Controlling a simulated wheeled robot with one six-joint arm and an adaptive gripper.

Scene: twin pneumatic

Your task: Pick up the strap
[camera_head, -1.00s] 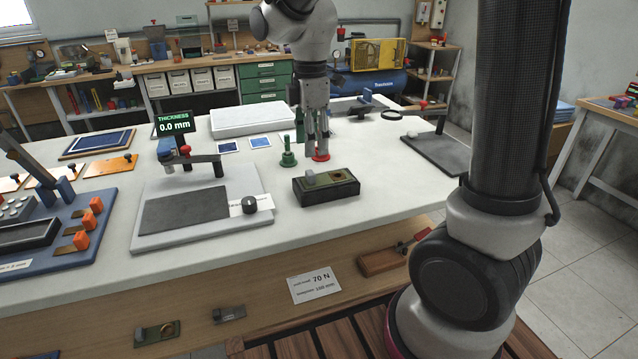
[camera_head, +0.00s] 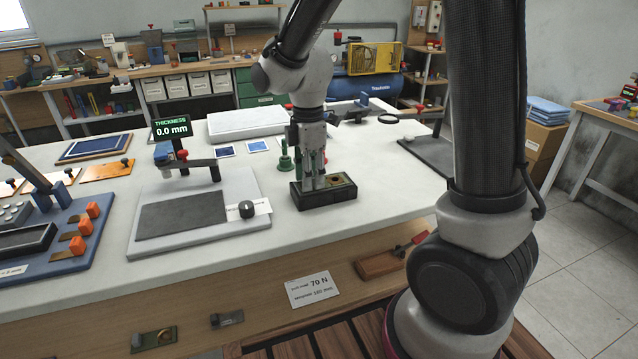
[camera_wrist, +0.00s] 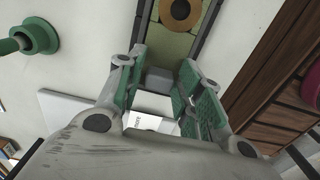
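No part is labelled as the strap. A black tray (camera_head: 338,199) on the table holds a green plate (camera_wrist: 168,46) with a brass ring (camera_wrist: 181,12) on it. A small grey block (camera_wrist: 159,80) lies at the near end of the plate in the wrist view. My gripper (camera_head: 314,184) points down at the left part of the tray in the head view and hides the block there. In the wrist view my gripper (camera_wrist: 162,62) is open, with its green-padded fingers on either side of the block. No finger contact with it can be made out.
A green peg (camera_head: 285,160) stands just left behind the tray. A thickness gauge on a pale base (camera_head: 175,240) stands to the left. A magnifier (camera_head: 388,119) is at the back right. The table right of the tray is clear.

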